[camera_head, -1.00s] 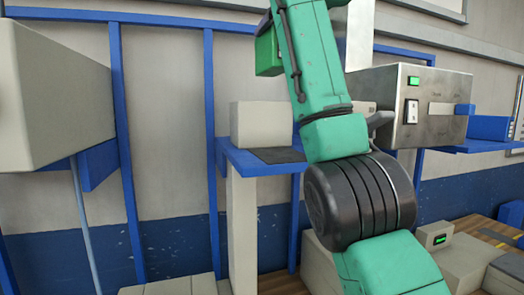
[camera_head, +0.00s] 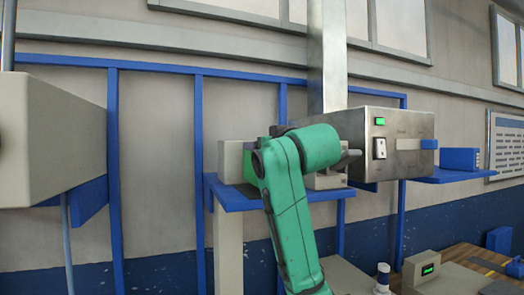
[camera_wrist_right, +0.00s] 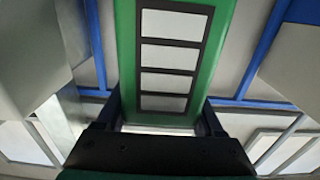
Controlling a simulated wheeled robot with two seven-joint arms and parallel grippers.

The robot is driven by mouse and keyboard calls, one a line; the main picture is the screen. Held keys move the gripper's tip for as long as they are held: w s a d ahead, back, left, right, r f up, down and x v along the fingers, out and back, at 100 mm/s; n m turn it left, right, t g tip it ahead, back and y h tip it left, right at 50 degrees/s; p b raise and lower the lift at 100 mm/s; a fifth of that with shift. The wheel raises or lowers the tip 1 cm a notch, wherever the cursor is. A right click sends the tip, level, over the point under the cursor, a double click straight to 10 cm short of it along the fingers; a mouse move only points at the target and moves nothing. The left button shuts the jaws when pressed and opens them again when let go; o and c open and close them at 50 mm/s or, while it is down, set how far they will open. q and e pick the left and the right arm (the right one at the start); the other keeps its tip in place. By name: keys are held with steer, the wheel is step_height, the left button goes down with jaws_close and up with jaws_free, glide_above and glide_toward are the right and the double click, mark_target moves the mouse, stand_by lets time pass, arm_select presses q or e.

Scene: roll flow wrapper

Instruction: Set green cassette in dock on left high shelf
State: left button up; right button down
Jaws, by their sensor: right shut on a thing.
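The green cassette (camera_wrist_right: 225,40), with several pale panels in a dark frame, fills the middle of the right wrist view. My right gripper (camera_wrist_right: 162,112) is shut on it, with one finger on each side. A pale block (camera_head: 232,156) stands at the back of the blue shelf (camera_head: 236,198). The dock's details and any contact with the cassette are hidden. My left gripper is not in view.
A steel machine box (camera_head: 400,135) with a green light stands close right of the shelf. A large pale housing (camera_head: 55,140) juts in at the left. Blue uprights (camera_head: 198,120) stand behind. A lower bench (camera_head: 470,262) lies at the bottom right.

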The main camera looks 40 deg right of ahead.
steer(key=shift+f, duration=0.5)
steer(key=shift+d+f, duration=0.15)
steer(key=shift+d, duration=0.05)
steer(key=shift+w+d, duration=0.1)
steer(key=shift+w, duration=0.05)
steer(key=shift+c, duration=0.6)
jaws_free()
steer(key=shift+w+f, duration=0.1)
steer(key=shift+o, duration=0.6)
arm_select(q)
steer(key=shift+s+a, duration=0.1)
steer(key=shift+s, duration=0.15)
arm_select(e)
steer(key=shift+a, duration=0.2)
